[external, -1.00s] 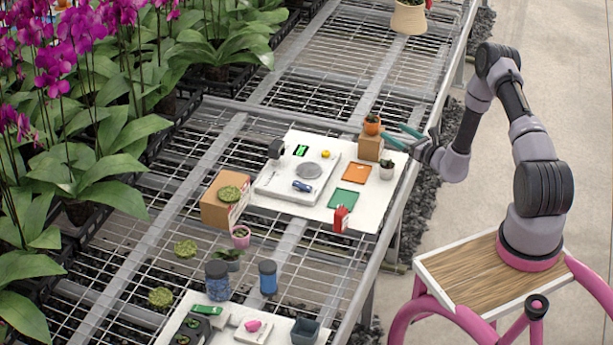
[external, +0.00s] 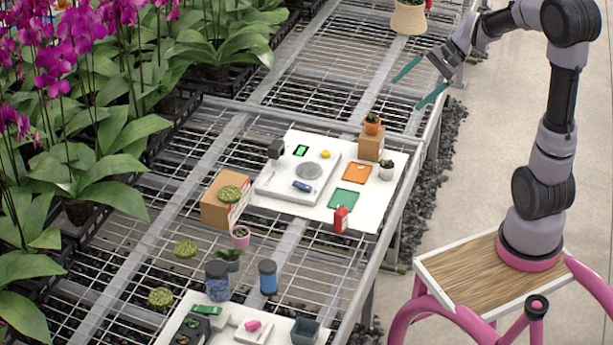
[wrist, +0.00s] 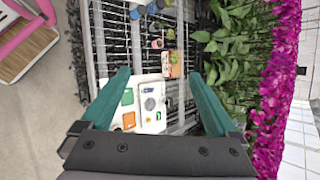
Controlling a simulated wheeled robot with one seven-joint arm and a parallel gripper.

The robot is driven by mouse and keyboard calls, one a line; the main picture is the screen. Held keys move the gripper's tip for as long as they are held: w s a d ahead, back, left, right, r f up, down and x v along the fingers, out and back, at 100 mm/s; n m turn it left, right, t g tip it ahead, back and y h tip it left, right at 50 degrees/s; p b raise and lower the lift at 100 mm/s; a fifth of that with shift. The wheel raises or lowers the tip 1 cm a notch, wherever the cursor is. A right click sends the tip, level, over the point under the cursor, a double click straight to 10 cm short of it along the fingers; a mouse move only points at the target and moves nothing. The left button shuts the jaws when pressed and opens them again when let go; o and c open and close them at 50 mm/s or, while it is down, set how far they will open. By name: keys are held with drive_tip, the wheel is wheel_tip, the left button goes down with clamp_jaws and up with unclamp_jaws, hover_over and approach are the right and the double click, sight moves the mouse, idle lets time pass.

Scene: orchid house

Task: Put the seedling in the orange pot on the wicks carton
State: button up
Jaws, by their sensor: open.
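The seedling in the orange pot (external: 372,125) stands upright on top of a small brown carton (external: 371,147) at the back right of the white board. A larger brown carton (external: 215,211) with a pale printed side stands left of the board, with a round green cushion plant on top. I cannot read which carton is the wicks one. My gripper (external: 407,94) is open and empty, raised above and behind the orange pot, clear of it. In the wrist view its two teal fingers (wrist: 160,76) are spread wide with nothing between them. The orange pot cannot be made out there.
Jars and small pots stand in front. Orchids (external: 70,110) line the left. Bare mesh lies behind the board.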

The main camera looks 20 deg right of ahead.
drive_tip(key=s+d+r+n+t+h, duration=0.2)
drive_tip(key=s+d+h, duration=0.1)
drive_tip(key=s+d, duration=0.2)
drive_tip(key=s+d+r+n+t+h, duration=0.2)
drive_tip(key=s+d+r+t+h, duration=0.1)
drive_tip(key=s, duration=0.5)
drive_tip(key=shift+s+d+r+n+h, duration=0.25)
drive_tip(key=shift+d+h, duration=0.35)
drive_tip(key=shift+d, duration=0.55)
